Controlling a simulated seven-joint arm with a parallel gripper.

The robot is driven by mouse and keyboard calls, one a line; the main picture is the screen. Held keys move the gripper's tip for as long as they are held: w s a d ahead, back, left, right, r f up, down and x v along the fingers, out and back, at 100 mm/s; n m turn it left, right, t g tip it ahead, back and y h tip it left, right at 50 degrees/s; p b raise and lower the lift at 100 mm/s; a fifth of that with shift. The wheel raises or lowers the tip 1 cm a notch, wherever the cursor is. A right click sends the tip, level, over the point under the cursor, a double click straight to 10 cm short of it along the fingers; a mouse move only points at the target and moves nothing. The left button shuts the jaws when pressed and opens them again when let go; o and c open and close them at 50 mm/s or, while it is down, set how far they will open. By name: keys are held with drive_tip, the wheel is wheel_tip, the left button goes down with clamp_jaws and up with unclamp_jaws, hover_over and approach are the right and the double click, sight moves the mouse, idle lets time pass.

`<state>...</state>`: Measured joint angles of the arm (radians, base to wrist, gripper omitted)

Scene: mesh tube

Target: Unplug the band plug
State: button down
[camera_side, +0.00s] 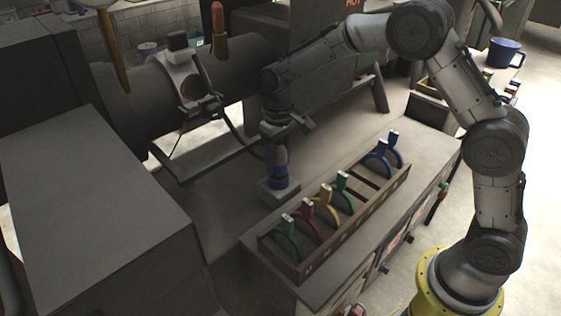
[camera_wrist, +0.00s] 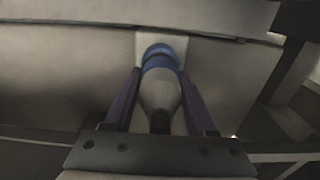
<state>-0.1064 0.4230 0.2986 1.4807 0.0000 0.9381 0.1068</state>
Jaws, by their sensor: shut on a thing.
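My gripper (camera_side: 279,140) points down, shut on the band plug (camera_side: 279,168), a grey body with a blue part at its lower end. The plug stands upright over a pale square socket box (camera_side: 270,192), its blue end at the box's top. I cannot tell how deep it sits. In the wrist view, the two dark purple fingers (camera_wrist: 159,105) flank the pale plug (camera_wrist: 160,87); its blue ring shows against the pale socket box (camera_wrist: 178,42). The clamped band (camera_side: 178,72) wraps the big dark tube; a dark cable leads from it toward the plug.
A wooden rack (camera_side: 345,215) with green, red, yellow and blue clips stands on the bench just right of the socket box. A grey block (camera_side: 90,200) fills the left. The dark tube (camera_side: 135,95) lies behind. A blue mug (camera_side: 505,52) stands far right.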

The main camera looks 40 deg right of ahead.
sight(279, 145)
drive_tip(key=shift+r, duration=2.3)
